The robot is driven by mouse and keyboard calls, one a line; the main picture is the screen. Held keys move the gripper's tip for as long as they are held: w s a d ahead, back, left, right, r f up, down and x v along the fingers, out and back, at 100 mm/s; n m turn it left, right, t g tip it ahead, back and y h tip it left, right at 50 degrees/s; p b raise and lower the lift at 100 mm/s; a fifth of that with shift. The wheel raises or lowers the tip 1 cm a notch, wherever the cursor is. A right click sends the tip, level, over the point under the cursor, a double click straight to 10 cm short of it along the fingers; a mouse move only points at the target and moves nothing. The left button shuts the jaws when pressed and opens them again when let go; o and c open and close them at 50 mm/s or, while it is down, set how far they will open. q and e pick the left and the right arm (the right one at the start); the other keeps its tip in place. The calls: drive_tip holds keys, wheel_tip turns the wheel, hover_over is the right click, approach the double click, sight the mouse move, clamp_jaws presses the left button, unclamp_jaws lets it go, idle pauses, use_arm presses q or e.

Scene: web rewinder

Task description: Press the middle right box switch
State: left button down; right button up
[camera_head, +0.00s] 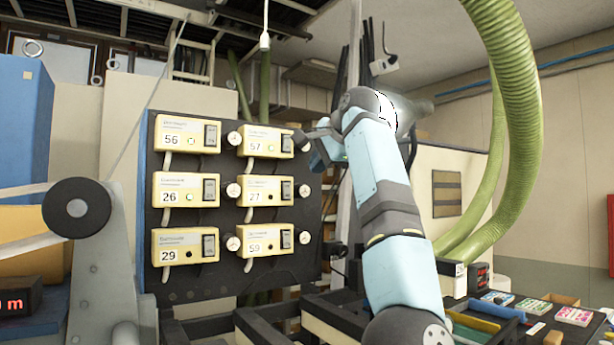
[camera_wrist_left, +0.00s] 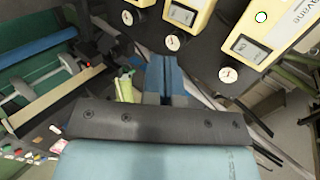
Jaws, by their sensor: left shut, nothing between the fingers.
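The middle right box (camera_head: 256,190), yellow and marked 27, sits on a dark upright panel (camera_head: 230,275). Its dark switch (camera_head: 287,189) is on its right end, and its small indicator looks dark. In the left wrist view the middle of three boxes (camera_wrist_left: 198,12) appears to be this one, with a grey switch (camera_wrist_left: 183,15). My left gripper (camera_head: 303,141) is shut and empty, close to the right end of the top right box (camera_head: 262,137), above and right of the middle one. Its blue fingers (camera_wrist_left: 165,65) show in the wrist view; contact cannot be told. My right gripper is out of view.
Other yellow boxes (camera_head: 184,190) fill the panel; the top right one has a lit green indicator. A grey roller machine (camera_head: 100,240) stands left, a green hose (camera_head: 520,120) hangs right.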

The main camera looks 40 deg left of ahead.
use_arm(q)
drive_tip(key=p, duration=0.2)
approach(287, 198)
wheel_tip(287, 198, down, 3)
drive_tip(key=a, duration=0.3)
drive_tip(key=w+a, duration=0.1)
drive_tip(key=a+p, duration=0.1)
drive_tip(key=shift+w+a+f, duration=0.25)
drive_tip(key=shift+w+f, duration=0.05)
drive_tip(key=shift+f, duration=0.05)
drive_tip(key=shift+a, duration=0.1)
drive_tip(key=shift+f, duration=0.1)
